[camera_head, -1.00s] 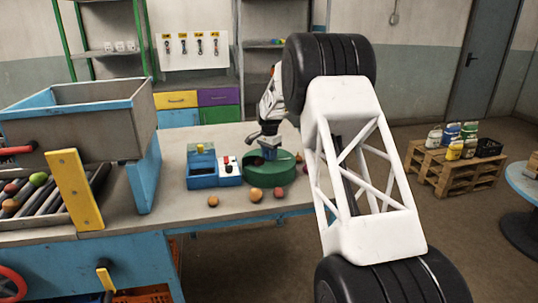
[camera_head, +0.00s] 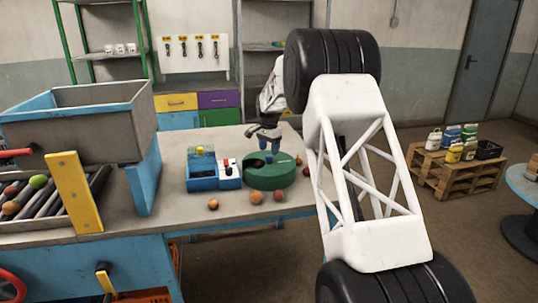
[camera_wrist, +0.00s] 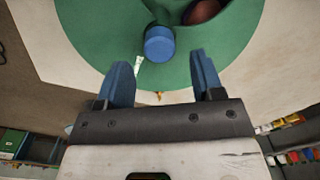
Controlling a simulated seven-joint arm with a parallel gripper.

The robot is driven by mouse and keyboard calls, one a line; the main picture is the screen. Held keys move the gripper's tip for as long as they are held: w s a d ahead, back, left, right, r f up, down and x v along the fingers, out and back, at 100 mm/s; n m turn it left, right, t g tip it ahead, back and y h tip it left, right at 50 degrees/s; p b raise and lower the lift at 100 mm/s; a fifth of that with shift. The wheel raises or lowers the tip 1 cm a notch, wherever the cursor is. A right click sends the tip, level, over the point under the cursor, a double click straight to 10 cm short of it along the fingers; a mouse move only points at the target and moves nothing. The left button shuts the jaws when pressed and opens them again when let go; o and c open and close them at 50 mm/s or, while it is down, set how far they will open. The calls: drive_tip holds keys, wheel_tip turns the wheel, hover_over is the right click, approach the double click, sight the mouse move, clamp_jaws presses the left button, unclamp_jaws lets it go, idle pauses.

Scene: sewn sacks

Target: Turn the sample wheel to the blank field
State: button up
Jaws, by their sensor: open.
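The green sample wheel (camera_head: 285,175) lies flat on the table, right of a blue box. In the wrist view the wheel (camera_wrist: 100,30) fills the upper middle. A blue round knob (camera_wrist: 159,44) stands up on it, and a dark opening beside the knob holds a reddish-brown ball (camera_wrist: 203,10). A small white pointer mark sits just left of the knob. My gripper (camera_wrist: 161,68) is open and empty. Its two blue fingers are spread at the near rim, with the knob ahead of the gap between them. In the head view my gripper (camera_head: 268,148) is at the wheel's back edge.
The blue box (camera_head: 202,174) with a yellow knob and a small red-and-white switch unit stands just left of the wheel. Several fruit-like balls (camera_head: 256,197) lie around the wheel. A grey bin (camera_head: 75,125) and a roller rack stand at left.

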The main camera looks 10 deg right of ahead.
drive_tip(key=shift+r, duration=1.9)
drive_tip(key=shift+s+r, duration=0.2)
drive_tip(key=shift+s, duration=0.05)
drive_tip(key=s+a+r+n, duration=0.15)
drive_tip(key=s+r, duration=0.35)
drive_tip(key=s, duration=0.6)
drive_tip(key=s+a+r+n+t, duration=0.15)
drive_tip(key=s+r, duration=0.25)
drive_tip(key=s, duration=0.7)
drive_tip(key=s+a+r+n, duration=0.15)
drive_tip(key=s+r, duration=0.35)
drive_tip(key=s, duration=0.6)
drive_tip(key=s+f+n, duration=0.2)
drive_tip(key=s, duration=1)
drive_tip(key=s+a+f+n, duration=0.1)
drive_tip(key=s+f+n, duration=0.1)
drive_tip(key=s, duration=0.9)
drive_tip(key=s+a+f+n+t, duration=0.1)
drive_tip(key=s+f, duration=0.3)
drive_tip(key=s, duration=0.8)
drive_tip(key=shift+s+f+n, duration=0.25)
drive_tip(key=shift+s+n, duration=0.05)
drive_tip(key=shift+n, duration=0.45)
